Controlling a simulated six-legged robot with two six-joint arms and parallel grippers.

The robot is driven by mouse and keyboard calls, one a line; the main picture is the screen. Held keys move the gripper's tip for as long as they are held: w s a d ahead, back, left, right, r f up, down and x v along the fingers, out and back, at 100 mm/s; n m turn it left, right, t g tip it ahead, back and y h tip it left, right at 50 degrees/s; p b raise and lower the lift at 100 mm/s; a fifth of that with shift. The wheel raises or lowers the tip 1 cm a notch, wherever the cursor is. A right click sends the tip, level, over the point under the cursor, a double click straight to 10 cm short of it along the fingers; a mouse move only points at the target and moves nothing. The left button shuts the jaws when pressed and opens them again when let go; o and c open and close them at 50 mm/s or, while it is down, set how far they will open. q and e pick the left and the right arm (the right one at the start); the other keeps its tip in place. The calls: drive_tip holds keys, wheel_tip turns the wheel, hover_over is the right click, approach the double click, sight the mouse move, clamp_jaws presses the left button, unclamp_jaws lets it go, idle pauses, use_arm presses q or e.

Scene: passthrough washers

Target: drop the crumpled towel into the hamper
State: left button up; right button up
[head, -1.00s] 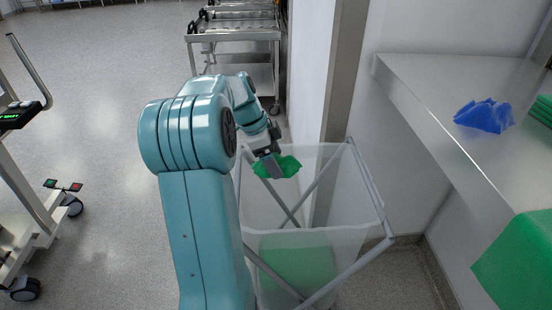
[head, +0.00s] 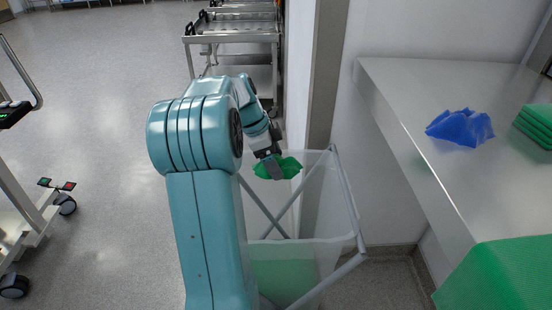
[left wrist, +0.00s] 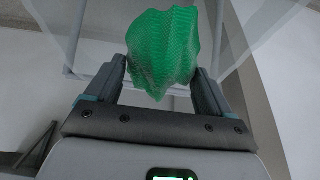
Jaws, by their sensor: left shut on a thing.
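A crumpled green towel (head: 283,168) is held in my left gripper (head: 270,167). In the left wrist view the towel (left wrist: 163,50) sits between the two fingers of the left gripper (left wrist: 163,85), which are shut on it. The hamper (head: 346,195) is a translucent bin with a grey tube frame. In the head view the towel appears over the far left part of the hamper's opening; its exact height above the rim is hard to tell. Green cloth shows through the hamper's lower wall. My right gripper is not in view.
A steel counter (head: 405,135) on the right carries a crumpled blue cloth (head: 460,127) and folded green towels (head: 537,123). A green cloth (head: 500,280) hangs at its near edge. Steel carts (head: 232,40) stand behind. A wheeled stand (head: 25,215) is on the left, with open floor between.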

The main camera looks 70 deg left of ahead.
use_arm(q)
drive_tip(key=shift+s+d+f+b, duration=0.1)
drive_tip(key=shift+f+b, duration=0.45)
drive_tip(key=shift+f, duration=0.25)
wheel_tip(320, 180, down, 4)
drive_tip(key=b, duration=0.3)
drive_tip(key=shift+f, duration=0.15)
drive_tip(key=o, duration=1)
drive_tip(key=shift+c, duration=0.2)
drive_tip(key=p+v, duration=0.3)
drive_tip(key=v, duration=1.3)
drive_tip(key=shift+s, duration=0.2)
